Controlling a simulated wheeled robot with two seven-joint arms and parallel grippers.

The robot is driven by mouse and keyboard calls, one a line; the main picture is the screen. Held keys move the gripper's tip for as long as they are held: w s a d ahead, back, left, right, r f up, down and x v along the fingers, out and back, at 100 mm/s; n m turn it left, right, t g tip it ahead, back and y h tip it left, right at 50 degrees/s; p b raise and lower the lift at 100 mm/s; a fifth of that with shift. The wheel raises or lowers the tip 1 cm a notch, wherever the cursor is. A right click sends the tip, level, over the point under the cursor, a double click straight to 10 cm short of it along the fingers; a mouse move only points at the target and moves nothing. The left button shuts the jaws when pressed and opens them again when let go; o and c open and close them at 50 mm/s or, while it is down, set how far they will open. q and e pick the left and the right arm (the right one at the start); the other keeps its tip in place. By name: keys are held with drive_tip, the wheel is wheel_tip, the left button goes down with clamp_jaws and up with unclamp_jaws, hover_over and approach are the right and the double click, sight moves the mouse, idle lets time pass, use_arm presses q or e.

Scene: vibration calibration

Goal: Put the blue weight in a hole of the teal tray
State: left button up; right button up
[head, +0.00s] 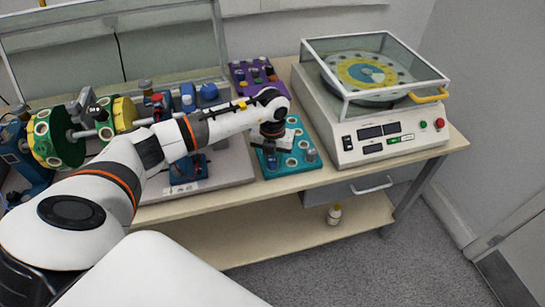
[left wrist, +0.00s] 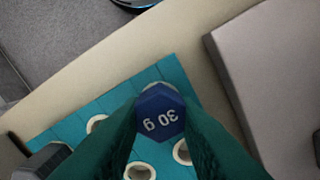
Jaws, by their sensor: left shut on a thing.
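The teal tray (head: 294,171) lies at the front of the bench, left of the white machine. It has pale-rimmed holes and also fills much of the left wrist view (left wrist: 112,104). My left gripper (head: 270,150) points down over the tray's left part. In the left wrist view its two fingers are shut on the blue weight (left wrist: 160,112), a hexagonal piece marked 30 g. The weight covers part of the tray, and I cannot tell how high it is above it. Open holes show beside and below it. My right gripper is not in view.
A grey weight (head: 311,155) stands at the tray's right side. A purple tray (head: 240,72) with small parts lies behind. The white machine (head: 350,130) with a clear lid stands close on the right. A green and yellow rotor rig (head: 58,135) is at left.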

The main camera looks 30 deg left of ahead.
use_arm(q)
drive_tip(key=o, duration=1)
wheel_tip(320, 180, up, 12)
drive_tip(key=shift+b, duration=0.65)
